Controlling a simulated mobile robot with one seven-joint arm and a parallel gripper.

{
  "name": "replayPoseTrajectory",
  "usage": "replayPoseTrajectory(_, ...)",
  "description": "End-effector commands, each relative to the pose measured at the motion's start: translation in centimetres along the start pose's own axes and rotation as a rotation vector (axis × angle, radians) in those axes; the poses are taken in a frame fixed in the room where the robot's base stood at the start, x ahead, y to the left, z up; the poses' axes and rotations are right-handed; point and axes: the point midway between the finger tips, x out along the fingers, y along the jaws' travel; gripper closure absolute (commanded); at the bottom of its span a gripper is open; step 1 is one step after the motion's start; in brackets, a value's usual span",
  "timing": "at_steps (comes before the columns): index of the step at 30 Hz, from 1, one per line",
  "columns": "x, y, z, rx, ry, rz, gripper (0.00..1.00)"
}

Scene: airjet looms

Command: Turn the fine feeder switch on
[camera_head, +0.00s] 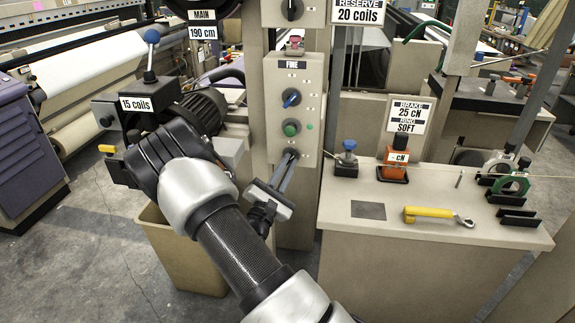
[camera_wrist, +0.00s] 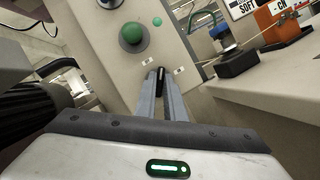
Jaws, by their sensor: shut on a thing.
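The grey feeder panel marked FINE (camera_head: 292,64) stands upright in the middle of the head view. It carries a blue knob (camera_head: 291,97), a green round button (camera_head: 291,128) with a small green lamp (camera_head: 309,126) beside it, and a black switch (camera_head: 290,152) at the bottom. My gripper (camera_head: 287,160) reaches up to this bottom switch. In the wrist view, the two long fingers (camera_wrist: 161,75) are closed on the dark switch (camera_wrist: 161,82), below the green button (camera_wrist: 133,37). The fingers hide most of the switch, so its position is hard to read.
To the right, a worktop (camera_head: 430,232) holds a yellow-handled tool (camera_head: 428,213), a blue-knobbed block (camera_head: 346,160) and an orange block (camera_head: 394,160). A tan bin (camera_head: 180,255) stands below.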

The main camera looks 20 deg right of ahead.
Motion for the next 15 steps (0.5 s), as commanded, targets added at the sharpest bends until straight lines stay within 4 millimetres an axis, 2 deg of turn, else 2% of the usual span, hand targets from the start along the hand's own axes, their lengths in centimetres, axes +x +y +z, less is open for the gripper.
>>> replayPoseTrajectory(15,0.34,0.45,0.2,0.459,-0.006,-0.182,1.0)
